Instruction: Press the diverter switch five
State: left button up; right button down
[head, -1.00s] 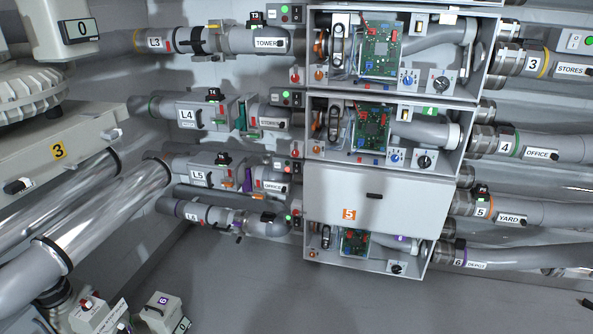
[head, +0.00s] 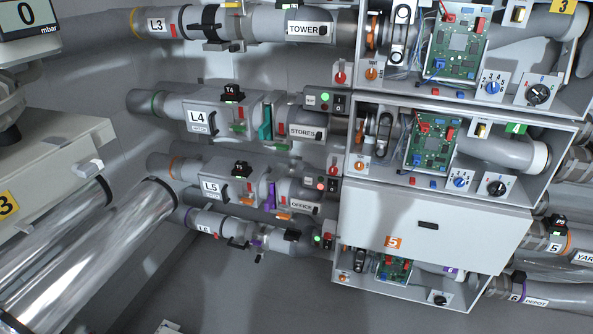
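Box 5 (head: 430,205) is a grey box with an orange 5 label and a black handle (head: 428,225) on its closed front cover, which hides its inside. Left of it, on the L5 line (head: 215,187), is a small switch box with a black rocker switch (head: 333,185) and a red light (head: 320,185). No part is legibly marked as the diverter switch, so I cannot tell which one it is. Neither of my grippers is in view.
Open boxes with circuit boards and dials stand above, the box 4 row (head: 455,155) directly over box 5. Another open box (head: 400,285) is below. Tubes run left and right. Shiny pipes (head: 95,265) are at left. The floor (head: 240,290) in the lower middle looks clear.

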aim_at(332, 183)
jog(key=i+u, duration=0.3)
jog(key=i, duration=0.95)
